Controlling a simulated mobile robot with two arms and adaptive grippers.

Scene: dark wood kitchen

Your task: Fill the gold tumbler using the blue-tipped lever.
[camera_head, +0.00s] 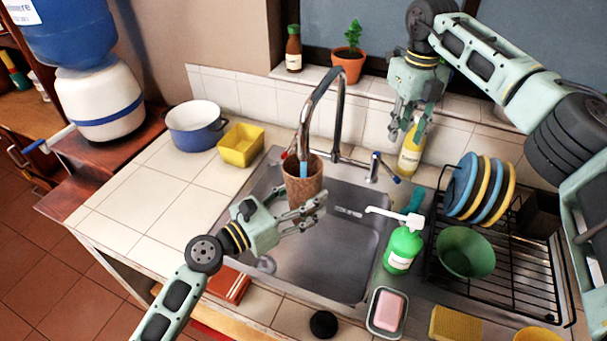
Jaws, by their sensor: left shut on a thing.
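The gold tumbler (304,186), brownish gold and patterned, is upright over the sink under the tap's spout (305,138). My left gripper (306,208) is shut on its lower part, and its fingers hide some of it. A short blue strip, which looks like water, runs from the spout into the tumbler's mouth. The level inside cannot be seen. The blue-tipped lever (384,170) is right of the tap and slants down to the right. My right gripper (409,128) hangs above and right of this lever, apart from it, with its fingers spread and empty.
A yellow-labelled bottle (410,157) stands just below my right gripper. A green soap dispenser (403,247) and a dish rack (500,268) with plates are right of the sink (325,262). A blue pot (195,126) and yellow container (241,145) stand left.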

